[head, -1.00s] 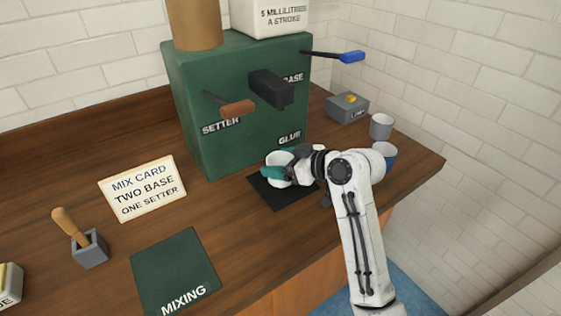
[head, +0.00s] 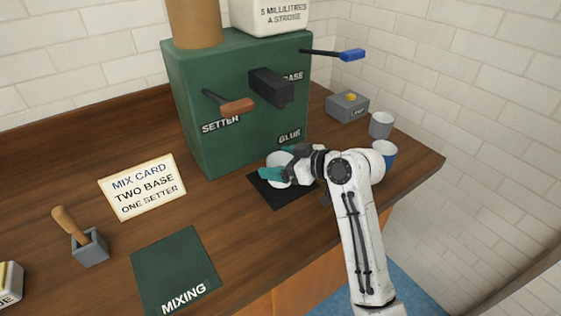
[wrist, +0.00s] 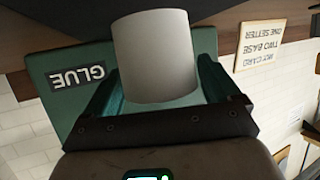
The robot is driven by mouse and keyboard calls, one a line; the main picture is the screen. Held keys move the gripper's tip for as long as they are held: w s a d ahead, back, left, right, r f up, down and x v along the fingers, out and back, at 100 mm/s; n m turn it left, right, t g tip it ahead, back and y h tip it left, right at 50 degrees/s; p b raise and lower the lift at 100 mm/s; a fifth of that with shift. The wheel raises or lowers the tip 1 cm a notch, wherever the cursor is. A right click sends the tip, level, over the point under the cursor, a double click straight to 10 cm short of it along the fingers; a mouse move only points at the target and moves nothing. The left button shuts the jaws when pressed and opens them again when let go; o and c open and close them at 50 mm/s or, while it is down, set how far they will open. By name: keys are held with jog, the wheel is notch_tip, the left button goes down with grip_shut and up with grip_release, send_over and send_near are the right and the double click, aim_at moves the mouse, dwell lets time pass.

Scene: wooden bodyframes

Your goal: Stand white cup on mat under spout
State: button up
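The white cup (head: 280,160) is between my gripper's teal fingers, over the dark mat (head: 290,199) at the front of the green dispenser. My gripper (head: 279,166) reaches it from the right and looks shut on its sides. In the wrist view the cup (wrist: 155,55) fills the space between the fingers (wrist: 160,88), with its wall facing me. I cannot tell whether its base touches the mat. The black spout block (head: 270,87) juts from the dispenser, above and behind the cup. My gripper hides part of the cup and mat.
The green dispenser (head: 235,125) stands close behind the cup, with a brown-handled lever (head: 237,106) and a blue-handled lever (head: 352,55). A grey cup (head: 381,124) and a blue cup (head: 385,153) stand to the right. The green mixing mat (head: 175,268) is clear.

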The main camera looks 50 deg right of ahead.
jog(key=shift+o, duration=0.8)
jog(key=v, duration=1)
jog(key=shift+s+r, duration=0.2)
jog(key=shift+s, duration=0.15)
